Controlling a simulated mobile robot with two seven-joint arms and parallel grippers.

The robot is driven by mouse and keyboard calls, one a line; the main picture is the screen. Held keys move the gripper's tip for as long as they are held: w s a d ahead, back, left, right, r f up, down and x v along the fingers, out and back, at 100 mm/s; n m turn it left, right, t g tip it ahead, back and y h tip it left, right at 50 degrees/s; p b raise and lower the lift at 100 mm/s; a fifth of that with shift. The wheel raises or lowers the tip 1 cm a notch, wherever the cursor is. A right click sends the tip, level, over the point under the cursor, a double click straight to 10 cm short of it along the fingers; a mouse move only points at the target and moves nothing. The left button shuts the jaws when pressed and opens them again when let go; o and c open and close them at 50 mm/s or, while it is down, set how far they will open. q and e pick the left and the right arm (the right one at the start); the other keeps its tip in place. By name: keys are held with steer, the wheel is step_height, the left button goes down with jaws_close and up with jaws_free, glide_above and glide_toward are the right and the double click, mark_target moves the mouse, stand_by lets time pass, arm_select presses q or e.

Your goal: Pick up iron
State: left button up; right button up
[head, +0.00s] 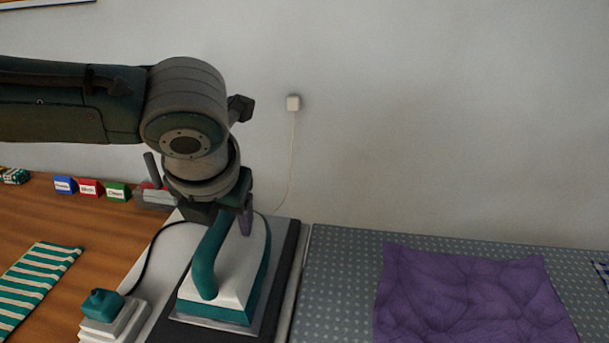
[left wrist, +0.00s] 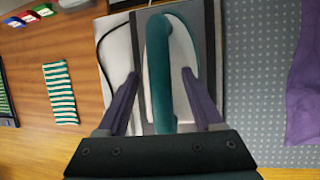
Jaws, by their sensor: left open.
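The iron (head: 237,287) has a white body, a teal base band and a teal handle, and stands on a dark pad with a light edge. In the left wrist view the iron (left wrist: 158,75) shows its teal handle running lengthwise between my two purple fingers. My left gripper (head: 243,214) is open above the far end of the handle; in the wrist view the left gripper (left wrist: 160,82) has a finger on either side with visible gaps. Part of the iron's far end is hidden by the gripper. My right gripper is not in view.
A teal-topped white block (head: 102,310) stands left of the iron with a black cord nearby. A striped cloth (head: 38,283) lies on the wooden table. A purple cloth (head: 470,295) lies on the dotted grey surface (head: 340,270). Coloured label blocks (head: 90,188) stand at the back left.

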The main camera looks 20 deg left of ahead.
arm_select(q)
steer(key=shift+w+a+f, duration=0.1)
steer(key=shift+w+f, duration=0.05)
steer(key=shift+f, duration=0.3)
jaws_close()
stand_by(0.3)
steer(key=shift+r, duration=0.1)
